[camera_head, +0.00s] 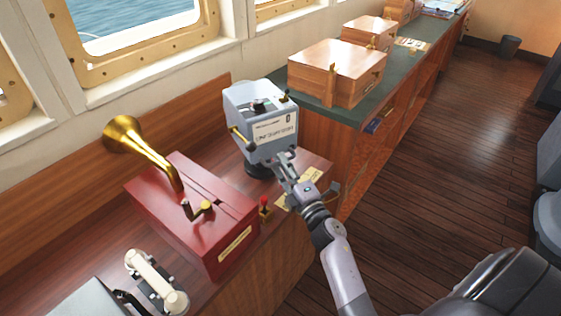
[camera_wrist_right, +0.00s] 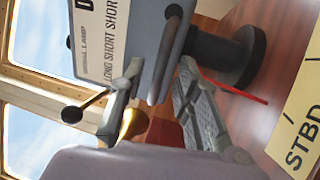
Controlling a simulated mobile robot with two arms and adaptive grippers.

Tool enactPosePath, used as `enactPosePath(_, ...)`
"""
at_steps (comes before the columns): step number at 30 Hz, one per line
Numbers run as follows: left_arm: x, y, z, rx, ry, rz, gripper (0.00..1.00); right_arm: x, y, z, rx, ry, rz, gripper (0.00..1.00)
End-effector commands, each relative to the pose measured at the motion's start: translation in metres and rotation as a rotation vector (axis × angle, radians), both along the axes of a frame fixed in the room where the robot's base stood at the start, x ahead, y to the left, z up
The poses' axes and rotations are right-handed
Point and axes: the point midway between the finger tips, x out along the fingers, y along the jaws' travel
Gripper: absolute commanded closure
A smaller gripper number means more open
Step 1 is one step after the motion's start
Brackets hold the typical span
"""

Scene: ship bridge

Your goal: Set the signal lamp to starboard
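The signal lamp (camera_head: 262,122) is a grey box with a lettered white label on its side, on a round black stand (camera_head: 258,170). In the wrist view the lamp (camera_wrist_right: 120,45) fills the top, with its black stand (camera_wrist_right: 235,55) to the right. A thin rod with a black knob (camera_wrist_right: 72,114) sticks out of the lamp. A red strip (camera_wrist_right: 235,88) runs from beside the stand toward a yellow STBD card (camera_wrist_right: 300,130). My right gripper (camera_head: 285,160) is at the lamp's lower front edge. Its fingers (camera_wrist_right: 155,90) are apart, with a grey lamp part between them; firm contact is unclear. My left gripper is out of view.
A red box with a brass horn (camera_head: 195,210) stands left of the lamp. A white telephone handset (camera_head: 155,280) lies nearer. A small red-topped lever (camera_head: 264,207) sits by the red box. Wooden boxes (camera_head: 337,72) stand on the green counter behind.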

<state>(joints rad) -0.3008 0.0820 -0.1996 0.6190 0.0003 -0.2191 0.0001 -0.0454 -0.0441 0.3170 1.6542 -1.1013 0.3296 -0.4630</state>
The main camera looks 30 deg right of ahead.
Motion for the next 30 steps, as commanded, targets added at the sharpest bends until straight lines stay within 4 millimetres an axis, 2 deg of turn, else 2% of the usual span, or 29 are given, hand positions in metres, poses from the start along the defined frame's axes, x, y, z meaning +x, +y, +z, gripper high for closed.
enactPosePath(9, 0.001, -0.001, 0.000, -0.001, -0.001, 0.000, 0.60, -0.067, 0.002, -0.013, 0.002, 0.003, -0.001, 0.70)
enactPosePath(15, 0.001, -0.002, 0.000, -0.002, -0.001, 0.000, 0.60, -0.093, 0.002, -0.018, 0.000, 0.003, -0.001, 0.70)
enactPosePath(21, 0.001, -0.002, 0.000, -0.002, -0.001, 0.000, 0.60, -0.100, 0.003, -0.018, -0.001, 0.000, 0.000, 0.70)
enactPosePath(30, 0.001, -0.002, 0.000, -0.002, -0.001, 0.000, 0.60, -0.100, 0.003, -0.018, -0.001, 0.000, 0.000, 0.70)
